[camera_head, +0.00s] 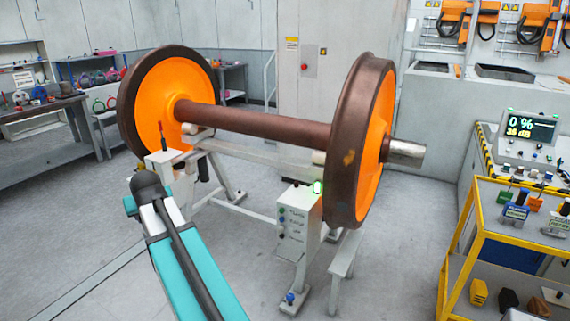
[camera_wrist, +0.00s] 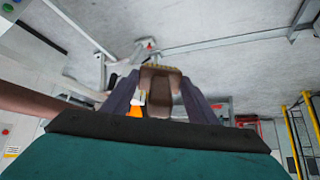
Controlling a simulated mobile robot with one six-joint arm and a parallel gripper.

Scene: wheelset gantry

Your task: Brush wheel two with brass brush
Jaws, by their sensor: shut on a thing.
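In the wrist view my gripper (camera_wrist: 160,88) is shut on a brown brush (camera_wrist: 158,80), with a dark finger on each side. A strip of yellowish bristles shows at its far end. The brush is apart from any wheel there. In the head view the wheelset has a left wheel (camera_head: 147,103) and a right wheel (camera_head: 343,140), both brown-rimmed with orange faces, joined by a brown axle (camera_head: 255,125). The right wheel has an orange-brown patch on its tread. No label tells which is wheel two. My gripper and the brush are not visible in the head view.
The wheelset rests on a pale stand (camera_head: 250,160) with a control box (camera_head: 298,225) bearing a lit green lamp. A display (camera_head: 530,128) reads 0 %. A yellow trolley (camera_head: 480,240) with tools stands right. Workbenches line the left; open floor lies in front.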

